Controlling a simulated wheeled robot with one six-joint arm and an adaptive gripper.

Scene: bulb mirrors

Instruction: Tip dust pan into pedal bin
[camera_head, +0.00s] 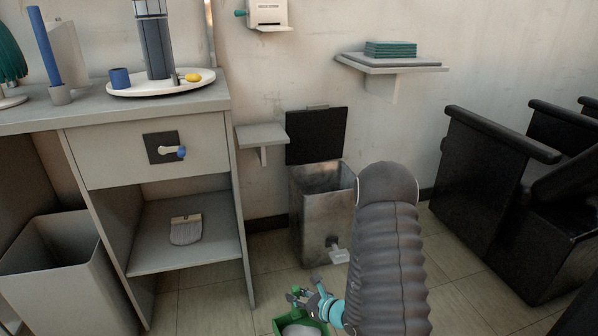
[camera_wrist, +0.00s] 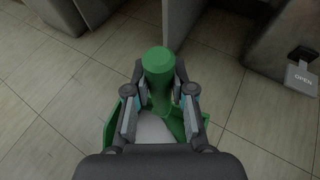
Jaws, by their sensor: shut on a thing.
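The green dust pan (camera_head: 303,323) hangs low at the bottom of the head view, with pale grey matter in it. My gripper (camera_head: 308,296) is shut on its handle. In the wrist view, the round green handle (camera_wrist: 158,62) stands between the fingers of my gripper (camera_wrist: 160,92), and part of the green pan (camera_wrist: 111,125) shows below. The metal pedal bin (camera_head: 318,210) stands against the wall with its black lid (camera_head: 317,135) raised and its mouth open. Its pedal (camera_head: 338,254) is at the front. The dust pan is in front of the bin, lower than its rim.
A desk (camera_head: 150,160) with a drawer and a lower shelf holding a brush (camera_head: 186,229) stands left of the bin. An open grey bin (camera_head: 60,285) is at far left. Black chairs (camera_head: 490,185) stand to the right. A small wall shelf (camera_head: 262,136) juts out beside the lid.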

